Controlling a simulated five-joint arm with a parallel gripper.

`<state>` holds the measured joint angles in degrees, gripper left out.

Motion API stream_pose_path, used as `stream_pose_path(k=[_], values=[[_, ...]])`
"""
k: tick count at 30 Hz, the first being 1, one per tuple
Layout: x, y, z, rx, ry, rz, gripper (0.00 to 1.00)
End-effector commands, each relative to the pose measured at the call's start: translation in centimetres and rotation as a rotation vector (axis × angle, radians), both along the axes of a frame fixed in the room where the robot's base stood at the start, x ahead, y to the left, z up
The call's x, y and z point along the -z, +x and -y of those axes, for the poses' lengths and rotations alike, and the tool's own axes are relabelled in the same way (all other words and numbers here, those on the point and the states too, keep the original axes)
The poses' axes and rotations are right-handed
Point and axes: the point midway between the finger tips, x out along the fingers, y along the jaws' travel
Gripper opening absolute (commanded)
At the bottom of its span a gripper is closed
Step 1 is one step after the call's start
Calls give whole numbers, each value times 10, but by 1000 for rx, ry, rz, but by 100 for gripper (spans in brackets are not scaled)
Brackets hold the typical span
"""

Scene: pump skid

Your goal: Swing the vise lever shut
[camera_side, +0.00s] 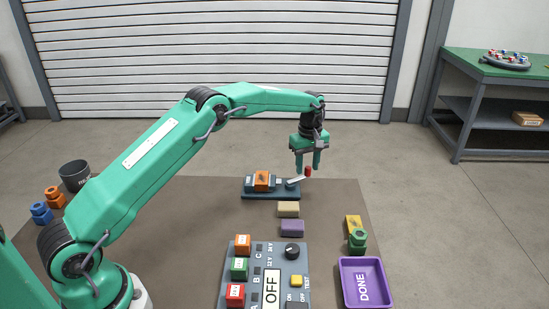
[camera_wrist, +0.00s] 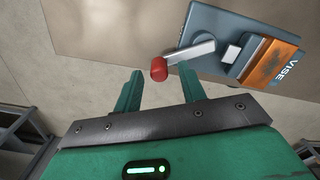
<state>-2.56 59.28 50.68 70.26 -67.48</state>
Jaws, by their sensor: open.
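The vise (camera_side: 270,195) is a blue-grey block at the back of the brown work mat, with an orange workpiece (camera_side: 262,181) between its jaws. Its lever (camera_side: 297,180) is a light metal bar with a red knob (camera_side: 308,171), sticking out on the vise's right side. In the wrist view the lever (camera_wrist: 192,53) runs from the vise body (camera_wrist: 215,25) to the red knob (camera_wrist: 159,69), just beyond my fingertips. My gripper (camera_side: 308,166) points down at the knob, open.
A control panel (camera_side: 264,255) and a purple DONE tray (camera_side: 366,283) stand nearer. Green and yellow parts (camera_side: 356,238) sit behind the tray. The mat right of the vise is clear.

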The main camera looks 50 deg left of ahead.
Motion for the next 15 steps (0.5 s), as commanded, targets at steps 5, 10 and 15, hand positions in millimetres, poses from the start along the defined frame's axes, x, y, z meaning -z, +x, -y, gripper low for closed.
stream_pose_path(k=[5, 10, 15], values=[[-4, 0, 1, 1, 0, -1, 41], [-18, 0, 0, 1, 1, 1, 41], [-39, 1, 0, 0, 0, 2, 41]])
